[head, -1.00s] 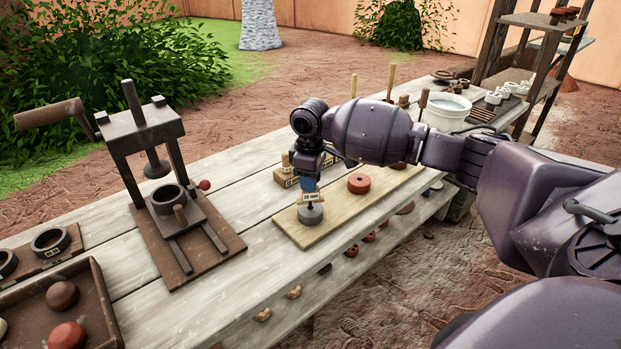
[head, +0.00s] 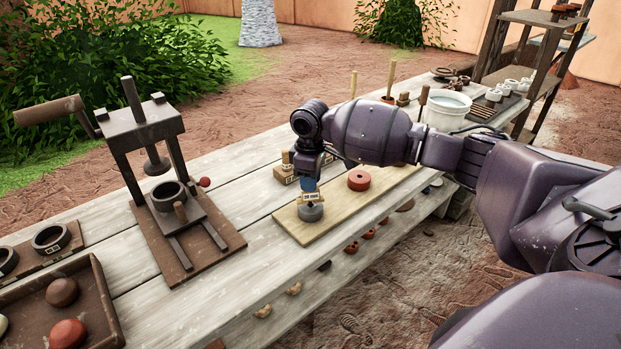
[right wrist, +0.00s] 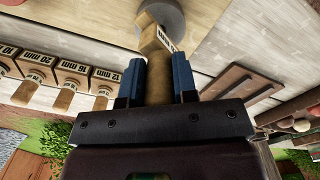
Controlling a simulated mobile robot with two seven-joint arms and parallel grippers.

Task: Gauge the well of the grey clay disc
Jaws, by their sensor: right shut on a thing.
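The grey clay disc (head: 311,213) lies on a pale wooden board (head: 292,229) on the bench. My right gripper (head: 308,184) is above it, pointing down, shut on a wooden gauge (head: 311,199) with a white label. The gauge stands over the middle of the disc, its lower end at the disc's top. I cannot tell how deep its tip sits, and the well is hidden. In the right wrist view the blue fingers (right wrist: 158,82) grip the gauge (right wrist: 152,36), with part of the grey disc (right wrist: 174,14) beyond it. My left gripper is not in view.
A rack of labelled gauges (right wrist: 70,72) stands close by. A dark press (head: 178,205) stands to the left, with a tray of clay balls (head: 102,292) at the front left. A white bucket (head: 447,112) stands farther right.

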